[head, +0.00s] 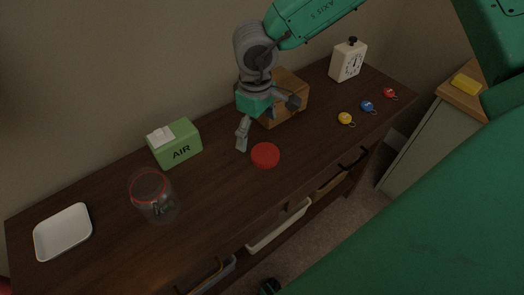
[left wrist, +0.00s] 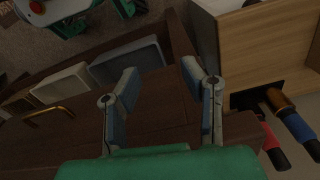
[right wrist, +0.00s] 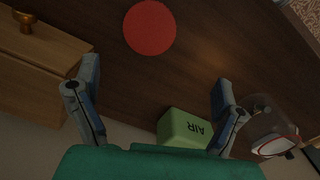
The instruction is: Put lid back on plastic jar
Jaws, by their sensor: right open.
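The red round lid (head: 265,155) lies flat on the dark wooden sideboard, and it also shows in the right wrist view (right wrist: 150,27). The clear plastic jar (head: 157,207) stands upright to its left with a red ring at the top and small dark things inside; the right wrist view shows it too (right wrist: 263,128). My right gripper (head: 268,126) is open and empty, just behind and above the lid, its fingers spread in the right wrist view (right wrist: 156,78). My left gripper (left wrist: 161,75) is open and empty in the left wrist view; the head view does not show it.
A green AIR box (head: 174,143) stands behind the jar, and a white tray (head: 63,232) lies at the left end. A wooden box (head: 288,98) is close behind my right gripper.

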